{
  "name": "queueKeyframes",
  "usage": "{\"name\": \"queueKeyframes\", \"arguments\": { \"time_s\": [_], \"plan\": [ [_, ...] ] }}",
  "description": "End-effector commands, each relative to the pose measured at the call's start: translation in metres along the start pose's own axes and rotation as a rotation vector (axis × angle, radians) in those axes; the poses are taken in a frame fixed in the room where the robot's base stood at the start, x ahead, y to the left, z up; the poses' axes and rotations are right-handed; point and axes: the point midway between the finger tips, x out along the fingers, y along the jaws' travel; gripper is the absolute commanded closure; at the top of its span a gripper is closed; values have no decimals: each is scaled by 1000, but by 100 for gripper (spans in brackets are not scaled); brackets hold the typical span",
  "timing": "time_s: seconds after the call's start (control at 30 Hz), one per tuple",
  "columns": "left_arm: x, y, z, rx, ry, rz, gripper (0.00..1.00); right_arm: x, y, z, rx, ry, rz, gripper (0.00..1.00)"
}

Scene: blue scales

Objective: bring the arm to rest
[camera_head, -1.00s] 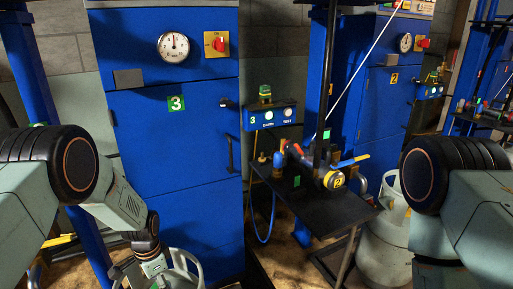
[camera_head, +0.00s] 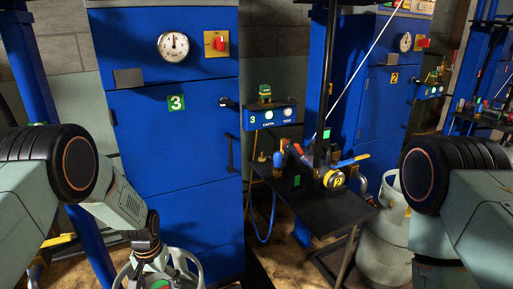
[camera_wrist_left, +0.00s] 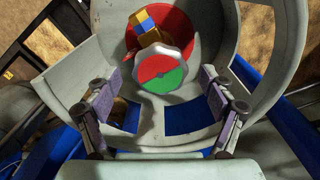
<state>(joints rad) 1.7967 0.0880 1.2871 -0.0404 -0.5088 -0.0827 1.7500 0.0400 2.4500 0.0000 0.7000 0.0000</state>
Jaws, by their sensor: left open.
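My left gripper (camera_wrist_left: 158,95) is open, with its two padded fingers spread apart in the left wrist view. A round knob, half red and half green (camera_wrist_left: 161,72), lies ahead of and between the fingers, with no visible contact. Behind it is a brass valve with a blue and yellow part (camera_wrist_left: 148,24). A pale grey cylinder collar (camera_wrist_left: 70,62) surrounds the valve. In the head view my left wrist hangs over this cylinder (camera_head: 190,262) at the bottom edge, and the fingertips are hard to make out. My right arm shows at the right, but its gripper is not visible.
A blue cabinet marked 3 (camera_head: 180,130) with a dial (camera_head: 173,46) and red switch (camera_head: 220,43) stands ahead. A black shelf (camera_head: 325,215) with valves and hoses is right of centre. Another grey cylinder (camera_head: 385,240) stands beside it.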

Motion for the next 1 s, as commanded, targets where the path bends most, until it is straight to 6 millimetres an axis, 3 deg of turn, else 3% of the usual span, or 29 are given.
{"name": "queueKeyframes", "arguments": {
  "time_s": [0.4,1.0],
  "plan": [
    [0,0,0,-225,0,0,18,3,0,0,0,0,0,66],
    [-4,-1,-7,-243,19,2,18,3,-1,1,-11,-3,-2,66]
  ]
}}
